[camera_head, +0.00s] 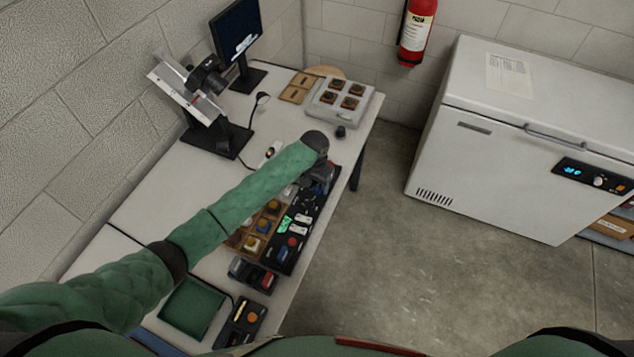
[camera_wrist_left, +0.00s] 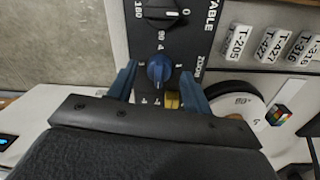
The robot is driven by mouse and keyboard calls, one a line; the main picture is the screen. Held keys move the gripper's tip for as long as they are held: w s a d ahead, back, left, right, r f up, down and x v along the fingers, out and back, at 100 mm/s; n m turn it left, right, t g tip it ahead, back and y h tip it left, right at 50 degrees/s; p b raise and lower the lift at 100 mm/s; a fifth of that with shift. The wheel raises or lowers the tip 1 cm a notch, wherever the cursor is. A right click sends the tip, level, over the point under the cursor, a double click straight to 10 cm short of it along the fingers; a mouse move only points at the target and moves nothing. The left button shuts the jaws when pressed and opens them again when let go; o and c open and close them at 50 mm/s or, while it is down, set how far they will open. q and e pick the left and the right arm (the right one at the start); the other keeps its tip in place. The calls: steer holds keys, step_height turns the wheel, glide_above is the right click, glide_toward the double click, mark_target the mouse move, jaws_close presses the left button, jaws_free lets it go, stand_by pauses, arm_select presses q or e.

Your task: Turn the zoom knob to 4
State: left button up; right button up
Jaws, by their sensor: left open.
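The blue zoom knob (camera_wrist_left: 158,68) sits on a dark control panel (camera_wrist_left: 205,14), beside the printed word ZOOM and a ring of small numerals, with a 4 at its upper edge in the wrist view. Which numeral its pointer faces is too small to tell. My left gripper (camera_wrist_left: 158,76) is open, one blue finger on each side of the knob; I cannot tell whether they touch it. In the head view my left gripper (camera_head: 322,175) is over the far end of the dark panel (camera_head: 281,262), and my wrist hides the knob. My right gripper is not in view.
Another knob (camera_wrist_left: 160,12), labelled TABLE, is close by on the panel, and a brass-coloured piece (camera_wrist_left: 172,99) lies beside the zoom knob. Tagged labels (camera_wrist_left: 238,42) lie nearby. A camera stand (camera_head: 218,138), a monitor (camera_head: 237,32) and a green tray (camera_head: 192,308) share the table.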

arm_select(q)
steer(key=shift+s+f, duration=0.15)
steer(key=shift+s, duration=0.05)
steer(key=shift+s+a, duration=0.1)
steer(key=shift+s, duration=0.05)
steer(key=shift+f, duration=0.2)
steer(key=shift+c, duration=0.4)
steer(key=c, duration=0.9)
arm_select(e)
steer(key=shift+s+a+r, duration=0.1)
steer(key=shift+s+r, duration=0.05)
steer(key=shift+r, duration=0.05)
arm_select(q)
steer(key=shift+w, duration=0.2)
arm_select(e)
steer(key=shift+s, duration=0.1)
